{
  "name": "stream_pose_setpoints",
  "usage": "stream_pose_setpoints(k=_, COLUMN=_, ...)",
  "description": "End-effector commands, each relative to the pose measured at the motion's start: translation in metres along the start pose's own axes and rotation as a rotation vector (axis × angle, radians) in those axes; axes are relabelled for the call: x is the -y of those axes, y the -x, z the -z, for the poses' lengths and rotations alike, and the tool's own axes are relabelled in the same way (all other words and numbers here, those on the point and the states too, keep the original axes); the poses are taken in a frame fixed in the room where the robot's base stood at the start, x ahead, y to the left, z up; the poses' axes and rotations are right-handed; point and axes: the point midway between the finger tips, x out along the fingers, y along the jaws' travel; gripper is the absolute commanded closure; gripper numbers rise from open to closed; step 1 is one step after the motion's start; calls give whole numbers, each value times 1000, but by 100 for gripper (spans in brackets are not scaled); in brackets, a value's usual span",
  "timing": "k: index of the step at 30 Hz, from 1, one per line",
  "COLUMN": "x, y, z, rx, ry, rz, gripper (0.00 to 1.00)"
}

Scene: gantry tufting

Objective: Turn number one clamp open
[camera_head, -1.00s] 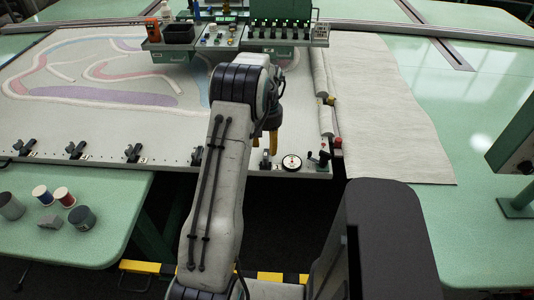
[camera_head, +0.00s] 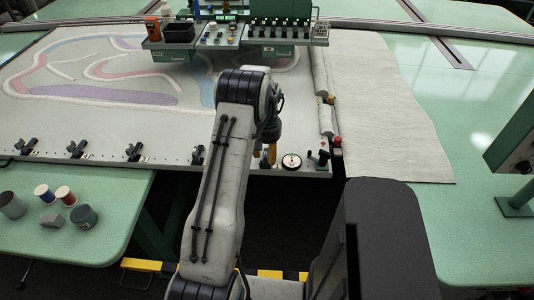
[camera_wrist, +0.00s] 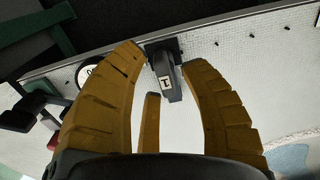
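The number one clamp (camera_wrist: 168,84) is a small black lever on a dark base at the frame's edge, with a white tag marked 1. In the wrist view it sits between the tips of my gripper (camera_wrist: 163,60). The yellow-brown fingers are spread, with one on each side of the clamp and a third, shorter one below it. I see a gap on both sides and no clear contact. In the head view my gripper (camera_head: 264,154) is at the front edge of the frame and mostly hides this clamp.
More black clamps (camera_head: 133,152) line the frame's front edge to the left. A round white dial (camera_head: 291,161) and a black-handled crank (camera_head: 318,158) stand close on the right. A tool tray (camera_head: 235,36) spans the back. Cups and spools lie on the left green table (camera_head: 120,190).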

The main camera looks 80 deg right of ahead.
Motion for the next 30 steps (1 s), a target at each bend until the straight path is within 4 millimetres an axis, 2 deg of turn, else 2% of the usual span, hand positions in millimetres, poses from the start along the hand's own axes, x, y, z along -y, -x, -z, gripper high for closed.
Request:
stream_pose_setpoints(k=2, x=0, y=0, z=0, rx=0, ry=0, rz=0, gripper=68)
stream_pose_setpoints(k=13, x=0, y=0, z=0, rx=0, ry=0, rz=0, gripper=100)
stream_pose_setpoints(k=23, x=0, y=0, z=0, rx=0, ry=14, rz=0, gripper=100)
stream_pose_setpoints(k=30, x=0, y=-2, z=1, rx=-1, ry=118, rz=0, gripper=100)
